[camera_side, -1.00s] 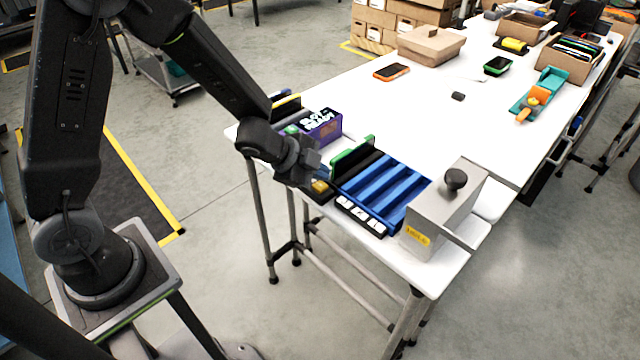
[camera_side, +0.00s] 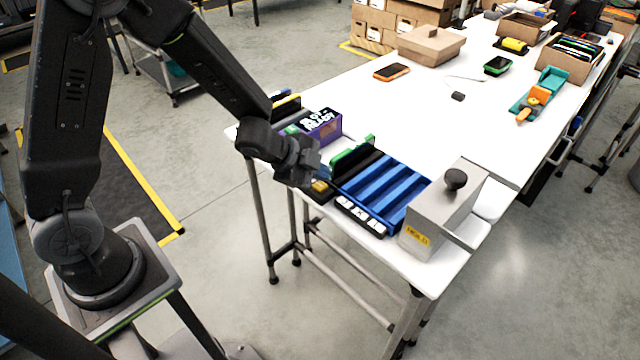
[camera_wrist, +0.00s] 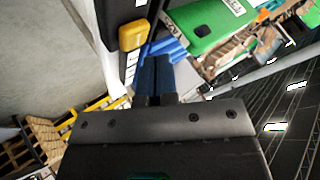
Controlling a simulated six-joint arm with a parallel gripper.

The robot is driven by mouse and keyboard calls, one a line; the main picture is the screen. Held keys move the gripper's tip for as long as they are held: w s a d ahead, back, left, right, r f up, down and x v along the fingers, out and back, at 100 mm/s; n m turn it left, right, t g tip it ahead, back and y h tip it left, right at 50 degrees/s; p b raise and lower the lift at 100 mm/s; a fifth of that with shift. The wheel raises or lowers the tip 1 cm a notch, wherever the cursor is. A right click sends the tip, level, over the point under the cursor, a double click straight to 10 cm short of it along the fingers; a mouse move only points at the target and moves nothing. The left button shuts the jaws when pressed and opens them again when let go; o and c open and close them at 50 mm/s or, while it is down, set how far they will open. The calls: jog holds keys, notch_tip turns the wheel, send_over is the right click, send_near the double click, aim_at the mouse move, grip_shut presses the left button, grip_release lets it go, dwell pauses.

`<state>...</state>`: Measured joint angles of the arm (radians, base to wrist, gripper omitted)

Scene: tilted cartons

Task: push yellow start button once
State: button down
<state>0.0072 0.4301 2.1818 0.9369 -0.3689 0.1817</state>
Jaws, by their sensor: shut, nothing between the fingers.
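The yellow start button (camera_side: 320,186) sits on a dark base at the table's near edge, just below my gripper (camera_side: 318,168) in the side view. In the wrist view the yellow button (camera_wrist: 133,36) shows above and left of my shut, empty fingertips (camera_wrist: 155,98). A gap shows between the fingertips and the button in that view. Whether the fingers touch any part of its base I cannot tell.
A purple display box (camera_side: 322,126) stands behind my gripper. A green-topped piece (camera_side: 352,154), a blue ribbed tray (camera_side: 385,187) and a grey box with a black knob (camera_side: 440,215) stand to the right. The table's middle is mostly clear.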

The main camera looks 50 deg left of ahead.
aim_at(320, 187)
jog(key=shift+f, duration=0.1)
jog(key=shift+f, duration=0.35)
jog(key=shift+f, duration=0.45)
dwell(0.9)
jog(key=shift+r, duration=0.9)
jog(key=shift+r, duration=2.5)
